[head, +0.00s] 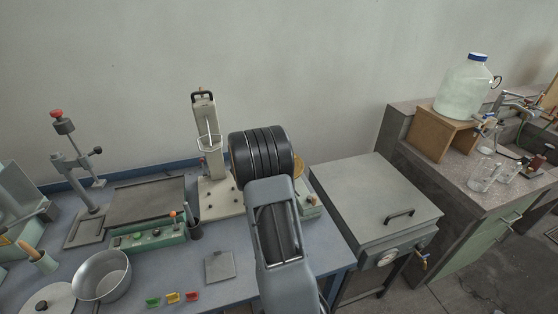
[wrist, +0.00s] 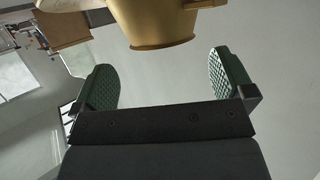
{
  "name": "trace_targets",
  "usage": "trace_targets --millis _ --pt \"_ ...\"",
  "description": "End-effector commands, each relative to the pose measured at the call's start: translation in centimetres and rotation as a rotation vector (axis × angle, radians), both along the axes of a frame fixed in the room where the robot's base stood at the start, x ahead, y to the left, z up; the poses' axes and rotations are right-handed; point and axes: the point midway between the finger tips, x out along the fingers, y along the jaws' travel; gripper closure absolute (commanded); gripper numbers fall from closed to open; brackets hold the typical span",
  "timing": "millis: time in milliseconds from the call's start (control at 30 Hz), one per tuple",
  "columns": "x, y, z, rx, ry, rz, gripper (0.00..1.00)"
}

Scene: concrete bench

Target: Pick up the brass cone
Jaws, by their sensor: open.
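The brass cone (wrist: 158,22) shows large at the top of the wrist view, cut off by the frame edge. It narrows downward to a rimmed end. My gripper (wrist: 163,84) is open, its two green ribbed pads apart with nothing between them. The cone lies beyond the pads in that view, apart from them. In the head view my arm hides the gripper and most of that spot. Only a small brass-coloured edge (head: 298,163) shows beside my arm, and I cannot tell for sure that it is the cone.
The blue-grey bench (head: 215,290) holds a steel pan (head: 101,278), a stand with a red knob (head: 80,165), a green control box (head: 150,239), and small coloured blocks (head: 172,297). A grey lidded cabinet (head: 365,190) stands to the right. The bench front is partly clear.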

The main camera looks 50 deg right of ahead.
Motion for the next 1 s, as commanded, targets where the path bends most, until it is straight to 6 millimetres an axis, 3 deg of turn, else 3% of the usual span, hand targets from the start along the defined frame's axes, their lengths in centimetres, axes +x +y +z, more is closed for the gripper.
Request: trace_targets --millis 433,767,1000 --pt "1.4 -4.2 -1.5 0.000 -0.001 0.000 0.00" --pt "1.6 -4.8 -1.7 0.000 -0.001 0.002 0.00" --pt "1.6 -4.8 -1.7 0.000 -0.002 0.002 0.20"
